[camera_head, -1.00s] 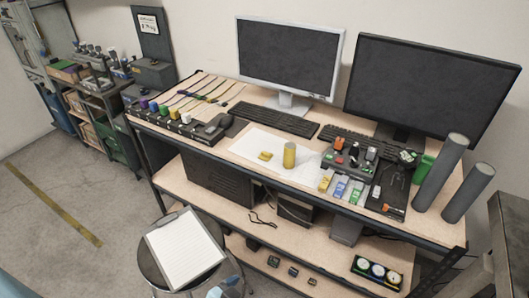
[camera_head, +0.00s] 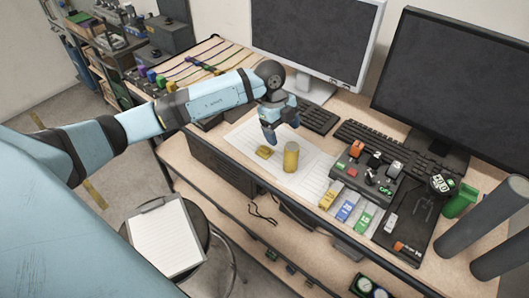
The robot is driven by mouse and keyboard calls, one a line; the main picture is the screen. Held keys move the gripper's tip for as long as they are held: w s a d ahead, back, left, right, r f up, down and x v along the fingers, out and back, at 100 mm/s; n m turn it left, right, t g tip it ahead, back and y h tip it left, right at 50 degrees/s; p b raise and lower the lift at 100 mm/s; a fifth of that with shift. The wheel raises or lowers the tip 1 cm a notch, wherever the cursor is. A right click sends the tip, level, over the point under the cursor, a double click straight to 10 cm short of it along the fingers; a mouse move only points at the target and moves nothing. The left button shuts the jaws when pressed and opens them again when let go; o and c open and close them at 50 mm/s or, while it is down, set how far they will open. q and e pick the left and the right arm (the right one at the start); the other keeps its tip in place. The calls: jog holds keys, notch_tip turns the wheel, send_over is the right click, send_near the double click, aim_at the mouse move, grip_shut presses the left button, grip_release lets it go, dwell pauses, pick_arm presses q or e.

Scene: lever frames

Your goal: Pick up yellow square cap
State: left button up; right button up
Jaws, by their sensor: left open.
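The yellow square cap (camera_head: 265,152) lies flat on the white paper sheet (camera_head: 244,136) on the desk. A yellow cylinder (camera_head: 291,158) stands upright just to its right. My left arm comes in from the left, and my left gripper (camera_head: 270,138) is above and close to the cap, pointing down. Its jaws are open, with nothing seen between them. I cannot tell whether the fingertips touch anything. My right gripper is not in view.
Two monitors (camera_head: 315,40) and keyboards (camera_head: 318,117) stand behind. A control box (camera_head: 368,168) and several coloured labelled pieces (camera_head: 346,209) are to the right. A stool with a clipboard (camera_head: 165,236) is in front.

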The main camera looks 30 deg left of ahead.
pick_arm(q)
jog(key=w+a+n+y, duration=0.1)
jog(key=a+n+y, duration=0.15)
jog(key=a, duration=0.35)
jog(key=p, duration=0.1)
send_over(267, 149)
jog(key=shift+m+y, duration=0.25)
notch_tip(267, 149, down, 6)
jog(key=shift+w+a+f, duration=0.1)
jog(key=shift+a+f, duration=0.05)
jog(key=shift+f, duration=0.05)
notch_tip(267, 149, down, 5)
jog(key=shift+r+p, duration=0.15)
jog(key=shift+p, duration=0.85)
jog(key=shift+f, duration=0.65)
jog(key=c, duration=1)
jog(key=shift+r, duration=0.15)
